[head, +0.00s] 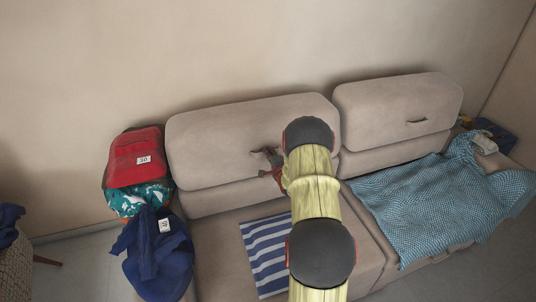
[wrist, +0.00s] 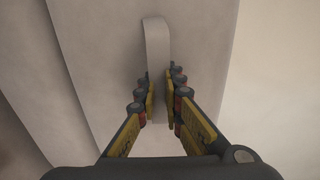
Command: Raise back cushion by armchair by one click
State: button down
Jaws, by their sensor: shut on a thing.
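The back cushion by the armchair is the left beige back cushion (head: 215,145) of the sofa; it leans at the wall side. My gripper (head: 267,161) is at its front face, right of its middle, and my arm covers its right part. In the wrist view the two fingers of my gripper (wrist: 160,102) are shut on a pale pull strap (wrist: 157,45) that stands out from the cushion face (wrist: 105,60).
The right back cushion (head: 385,105) has its own strap (head: 416,121). A blue patterned blanket (head: 415,205) covers the right seat. A striped cloth (head: 264,250) lies on the left seat. A red bag (head: 135,160), teal cloth and navy clothes (head: 155,250) are piled on the left armrest.

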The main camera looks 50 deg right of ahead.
jog(key=shift+f, duration=0.1)
jog(key=s+a, duration=0.1)
jog(key=s+a+f+p, duration=0.1)
jog(key=s, duration=0.1)
jog(key=shift+s, duration=0.25)
jog(key=c, duration=1.9)
grip_release()
jog(key=shift+r, duration=0.15)
jog(key=v, duration=1.2)
